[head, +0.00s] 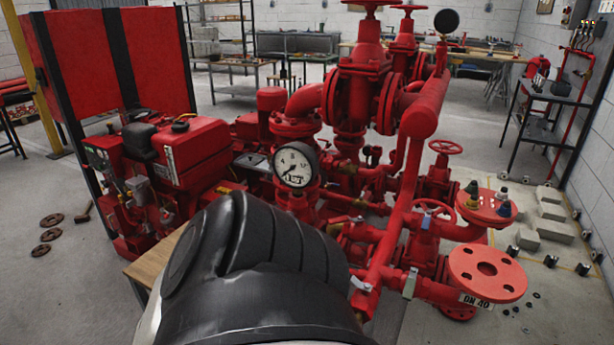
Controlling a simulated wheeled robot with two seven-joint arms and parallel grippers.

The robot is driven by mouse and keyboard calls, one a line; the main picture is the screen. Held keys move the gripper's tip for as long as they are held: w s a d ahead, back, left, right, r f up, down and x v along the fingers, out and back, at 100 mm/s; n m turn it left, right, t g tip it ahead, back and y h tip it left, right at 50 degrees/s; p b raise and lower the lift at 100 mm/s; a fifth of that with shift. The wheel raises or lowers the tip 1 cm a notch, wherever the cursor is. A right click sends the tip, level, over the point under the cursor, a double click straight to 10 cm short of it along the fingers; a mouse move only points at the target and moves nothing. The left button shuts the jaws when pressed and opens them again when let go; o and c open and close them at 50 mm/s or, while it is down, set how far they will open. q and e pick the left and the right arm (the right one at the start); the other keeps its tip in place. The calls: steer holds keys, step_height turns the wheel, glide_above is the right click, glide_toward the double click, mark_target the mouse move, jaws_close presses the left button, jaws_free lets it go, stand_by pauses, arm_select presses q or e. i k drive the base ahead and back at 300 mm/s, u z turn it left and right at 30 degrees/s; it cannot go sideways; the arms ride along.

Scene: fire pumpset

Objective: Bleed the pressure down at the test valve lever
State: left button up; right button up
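The red fire pumpset fills the middle of the head view. A small lever with a pale grey-green handle (410,283) sits on a red pipe at the lower right, near the DN 40 flange (487,268). I cannot tell which is the test valve lever. A round white pressure gauge (296,165) marked bar faces me, its needle pointing to the lower left. Neither gripper shows. A black and white link of mine covers the lower middle and hides pipework behind it.
A red engine (175,152) stands left of the pump, before a red cabinet (108,60). Red handwheels (445,147) and large pipes crowd the right side. Grey blocks (550,212) and small parts lie on the right floor. Loose rusty discs (47,235) lie at left.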

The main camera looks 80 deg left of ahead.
mark_target(347, 219)
steer(key=k, duration=0.55)
steer(key=u, duration=1.1)
